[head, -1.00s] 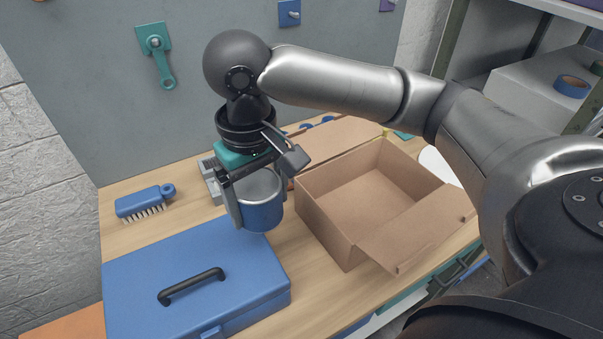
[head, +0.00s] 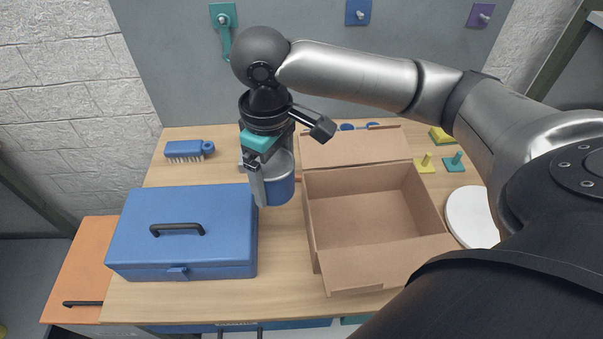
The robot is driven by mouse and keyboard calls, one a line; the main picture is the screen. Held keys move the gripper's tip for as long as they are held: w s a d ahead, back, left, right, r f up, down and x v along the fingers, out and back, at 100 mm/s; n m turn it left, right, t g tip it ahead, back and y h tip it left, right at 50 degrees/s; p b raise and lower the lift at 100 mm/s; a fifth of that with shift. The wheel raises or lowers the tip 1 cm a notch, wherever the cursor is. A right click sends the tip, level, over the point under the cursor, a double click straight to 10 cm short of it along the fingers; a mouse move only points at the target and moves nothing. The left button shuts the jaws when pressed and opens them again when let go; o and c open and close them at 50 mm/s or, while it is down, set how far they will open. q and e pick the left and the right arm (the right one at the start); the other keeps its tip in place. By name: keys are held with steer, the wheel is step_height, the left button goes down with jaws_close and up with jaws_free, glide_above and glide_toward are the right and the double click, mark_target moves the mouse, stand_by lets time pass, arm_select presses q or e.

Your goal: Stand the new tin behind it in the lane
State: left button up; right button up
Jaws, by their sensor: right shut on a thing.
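My right gripper (head: 274,182) is shut on a blue and grey tin (head: 280,190). It holds the tin upright above the table, between the blue toolbox and the open cardboard box. One finger shows at the tin's left side; the other is hidden. The gripper and arm cover part of the table behind the tin. I cannot make out a lane or another tin in this view. My left gripper is not in view.
A closed blue toolbox (head: 183,240) stands left on the wooden table (head: 285,295). An open, empty cardboard box (head: 365,215) stands right. A blue brush (head: 188,151) lies behind the toolbox. Yellow and teal pegs (head: 453,162) and a white round item (head: 470,217) are at the right.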

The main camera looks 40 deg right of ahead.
steer(key=b, duration=0.3)
glide_above(281, 239)
step_height(281, 239, down, 13)
steer(key=shift+r, duration=0.1)
step_height(281, 239, down, 5)
steer(key=shift+f+b, duration=0.15)
steer(key=shift+b, duration=0.4)
steer(key=o, duration=1.3)
steer(key=shift+f, duration=0.1)
steer(key=shift+o, duration=0.5)
